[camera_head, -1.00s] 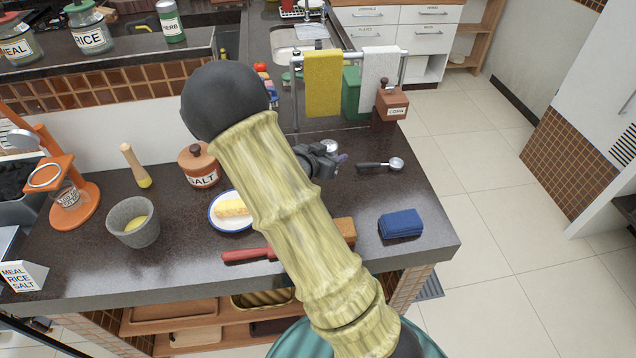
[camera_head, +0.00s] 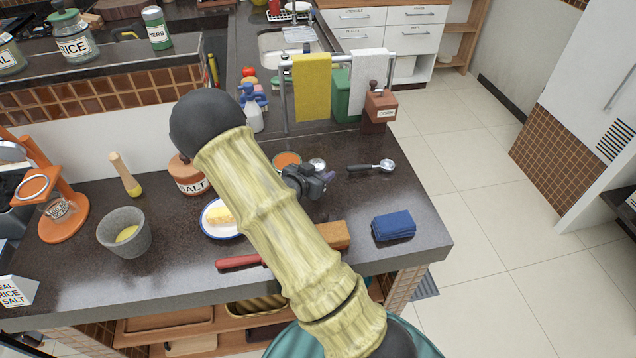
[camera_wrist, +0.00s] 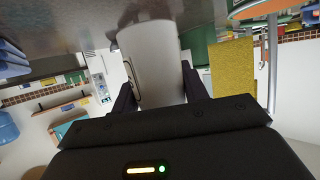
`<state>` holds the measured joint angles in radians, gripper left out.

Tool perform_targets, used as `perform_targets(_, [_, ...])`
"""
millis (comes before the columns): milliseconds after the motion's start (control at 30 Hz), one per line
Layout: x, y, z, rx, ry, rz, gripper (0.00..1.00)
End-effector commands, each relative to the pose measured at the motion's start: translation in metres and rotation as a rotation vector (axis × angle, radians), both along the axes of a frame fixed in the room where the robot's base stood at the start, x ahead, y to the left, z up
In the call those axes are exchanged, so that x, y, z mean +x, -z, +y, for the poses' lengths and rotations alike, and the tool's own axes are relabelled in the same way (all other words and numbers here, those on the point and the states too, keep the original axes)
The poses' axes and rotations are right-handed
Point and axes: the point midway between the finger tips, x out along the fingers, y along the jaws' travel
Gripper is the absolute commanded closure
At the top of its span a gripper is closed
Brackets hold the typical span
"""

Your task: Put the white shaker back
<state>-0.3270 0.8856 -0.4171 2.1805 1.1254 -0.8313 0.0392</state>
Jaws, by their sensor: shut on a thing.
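The white shaker (camera_wrist: 152,62) stands between my two dark fingers in the wrist view, and my gripper (camera_wrist: 158,84) is shut on it. In the head view, my gripper (camera_head: 308,181) is over the right half of the dark counter (camera_head: 420,210). Only a small pale round top of the shaker (camera_head: 317,163) shows there beside the jaws; the rest is hidden. I cannot tell whether the shaker touches the counter.
A round orange dish (camera_head: 287,158) lies just behind my gripper. A metal scoop (camera_head: 372,167), a blue cloth (camera_head: 393,227), a brown block (camera_head: 334,234), a butter plate (camera_head: 219,218) and a salt jar (camera_head: 187,176) are around.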

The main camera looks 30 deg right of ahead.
Motion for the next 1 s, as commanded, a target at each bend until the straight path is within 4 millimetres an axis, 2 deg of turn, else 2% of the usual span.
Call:
perform_targets(267, [0.0,0.001,0.0,-0.001,-0.001,-0.001,0.82])
perform_targets(633, [0.001,0.04,0.002,-0.001,-0.004,0.001,0.82])
perform_targets(1000, [0.001,0.045,0.001,-0.001,-0.003,-0.001,0.82])
